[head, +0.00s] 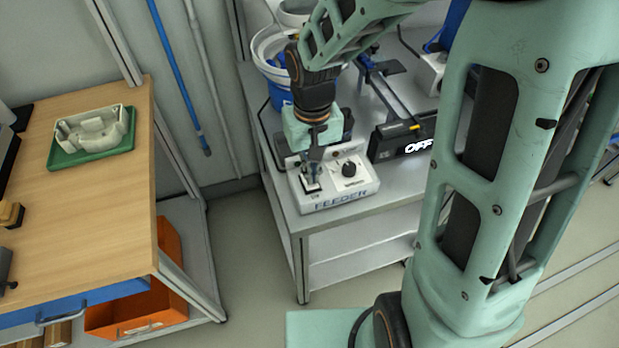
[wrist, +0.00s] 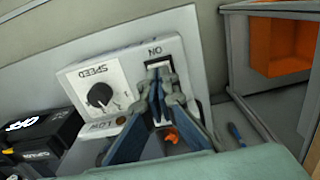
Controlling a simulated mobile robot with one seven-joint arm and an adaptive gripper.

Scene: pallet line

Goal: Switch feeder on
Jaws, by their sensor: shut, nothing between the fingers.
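The feeder control box (head: 335,194) is a light grey panel marked FEEDER on the grey bench. On it are a switch (head: 310,183) at the left and a black speed knob (head: 349,169) at the right. A black display (head: 405,146) beside it reads OFF. My gripper (head: 314,172) is shut and empty, with its fingertips right at the switch. In the wrist view the fingertips (wrist: 160,78) are over the switch plate (wrist: 165,62) near the ON mark. They partly hide the switch, so I cannot tell its position or whether they touch it.
A blue and white bowl feeder (head: 271,52) stands behind the control box. At the left is a wooden workbench (head: 110,220) with a green tray (head: 125,152) holding a pale part. An orange bin (head: 165,300) sits under it. Floor is free between the benches.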

